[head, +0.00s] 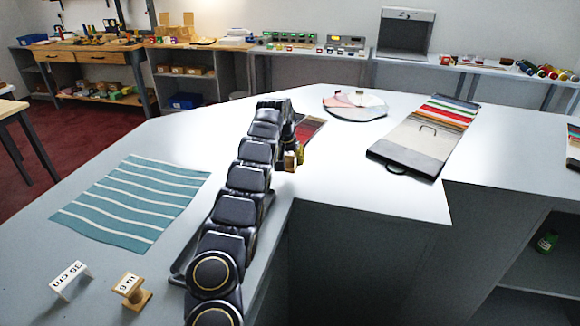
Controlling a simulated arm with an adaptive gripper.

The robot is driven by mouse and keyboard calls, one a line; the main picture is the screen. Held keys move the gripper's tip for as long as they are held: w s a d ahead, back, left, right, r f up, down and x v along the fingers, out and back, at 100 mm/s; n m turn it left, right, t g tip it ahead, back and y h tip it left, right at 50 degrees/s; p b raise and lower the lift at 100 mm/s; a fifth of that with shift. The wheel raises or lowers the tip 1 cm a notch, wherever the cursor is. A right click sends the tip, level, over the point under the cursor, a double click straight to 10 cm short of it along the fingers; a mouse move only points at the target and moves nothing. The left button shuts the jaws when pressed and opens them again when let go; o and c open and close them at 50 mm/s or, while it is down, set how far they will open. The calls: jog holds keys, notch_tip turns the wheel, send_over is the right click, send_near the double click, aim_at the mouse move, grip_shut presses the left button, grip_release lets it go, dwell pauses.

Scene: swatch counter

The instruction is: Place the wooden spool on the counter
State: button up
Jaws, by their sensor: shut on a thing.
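My gripper (291,158) is at the far end of my arm, just above or at the white counter (340,170), near its inner edge. It is shut on a small tan and yellowish thing (290,162), which seems to be the wooden spool. The fingers and arm hide much of it. I cannot tell whether it touches the counter. A red and dark flat piece (308,129) lies just behind the gripper, partly hidden by it.
A round colour disc (355,104) and a striped swatch board (425,138) lie behind right. Clear counter lies between.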

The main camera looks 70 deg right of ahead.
jog(key=shift+f, duration=1.3)
jog(key=shift+a+f, duration=0.1)
jog(key=o, duration=1.1)
jog(key=shift+c, duration=0.2)
jog(key=v, duration=1.2)
